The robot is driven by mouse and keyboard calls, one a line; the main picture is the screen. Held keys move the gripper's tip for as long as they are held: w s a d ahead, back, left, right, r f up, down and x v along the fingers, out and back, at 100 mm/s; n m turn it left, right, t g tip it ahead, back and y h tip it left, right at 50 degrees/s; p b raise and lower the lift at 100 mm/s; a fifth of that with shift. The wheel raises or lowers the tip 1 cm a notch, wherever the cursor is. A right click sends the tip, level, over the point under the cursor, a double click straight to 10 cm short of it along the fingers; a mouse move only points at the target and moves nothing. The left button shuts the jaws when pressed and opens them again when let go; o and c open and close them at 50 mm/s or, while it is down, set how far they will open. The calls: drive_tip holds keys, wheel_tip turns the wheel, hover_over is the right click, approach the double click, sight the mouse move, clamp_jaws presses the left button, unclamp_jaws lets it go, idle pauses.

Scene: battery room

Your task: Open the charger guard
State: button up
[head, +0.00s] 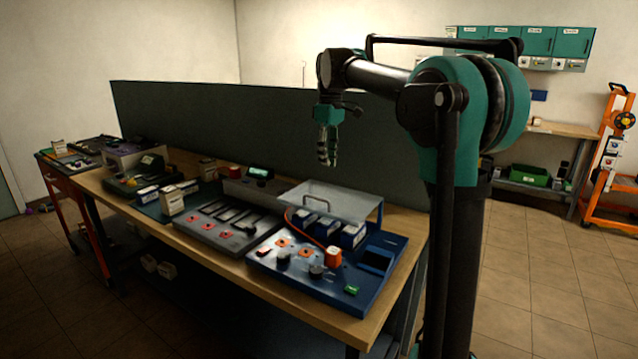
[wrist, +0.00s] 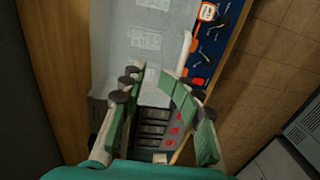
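The charger guard (head: 345,202) is a clear, box-like cover with a thin handle at its front edge. In the head view it lies level over the back of the blue charger panel (head: 318,288), with blue-and-white blocks under it. In the wrist view the guard (wrist: 165,15) is a pale see-through sheet, and the blue panel (wrist: 212,48) shows to its right. A white bar, perhaps the handle, stands near the fingertips. My gripper (head: 326,163) hangs above the guard, fingers down and apart from it. In the wrist view my gripper (wrist: 160,82) has its fingers spread, with nothing between them.
An orange cable (head: 312,232) runs along the guard's left side to an orange plug. A grey slotted panel (head: 222,222) lies to the left, with small boxes (head: 172,201) beyond it. A dark partition (head: 220,125) stands behind the bench.

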drive_tip(key=s+f, duration=0.1)
drive_tip(key=s+a+f, duration=0.1)
drive_tip(key=f, duration=0.1)
drive_tip(key=s+a+f, duration=0.1)
drive_tip(key=shift+f, duration=0.15)
drive_tip(key=shift+s+a+f+t+h, duration=0.15)
drive_tip(key=shift+s+f+t+h, duration=0.1)
drive_tip(key=shift+f, duration=0.15)
drive_tip(key=shift+s+a+f+t+h, duration=0.15)
drive_tip(key=shift+f+t, duration=0.1)
drive_tip(key=shift+f, duration=0.15)
